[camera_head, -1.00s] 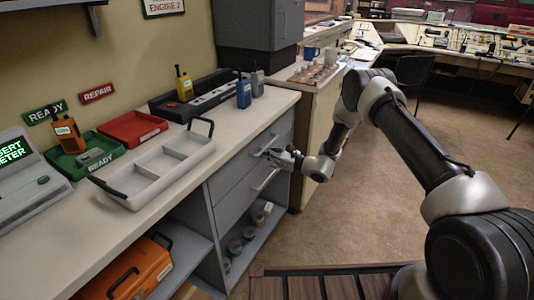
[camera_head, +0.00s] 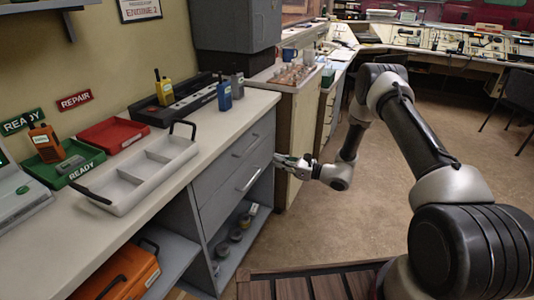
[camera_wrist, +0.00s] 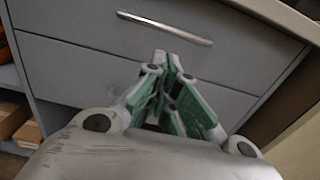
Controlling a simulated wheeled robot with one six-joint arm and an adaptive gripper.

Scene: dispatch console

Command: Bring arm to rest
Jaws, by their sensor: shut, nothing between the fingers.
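My gripper (camera_head: 281,160) is shut and empty in front of the grey drawer cabinet, near its right edge. In the wrist view its fingertips (camera_wrist: 167,58) meet in front of a drawer face, below a metal handle (camera_wrist: 165,28). I cannot tell how wide the gap to the drawer face is. My arm (camera_head: 418,130) reaches in from the right, bent at the elbow, with the forearm hanging down toward the cabinet. The two drawers (camera_head: 235,165) look shut.
The counter holds a white divided tray (camera_head: 150,172), a red tray (camera_head: 112,134), a green tray (camera_head: 70,170) and radios. Below, an open shelf holds an orange case (camera_head: 120,275). A chair (camera_head: 518,100) stands at the right. The floor (camera_head: 330,225) between is clear.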

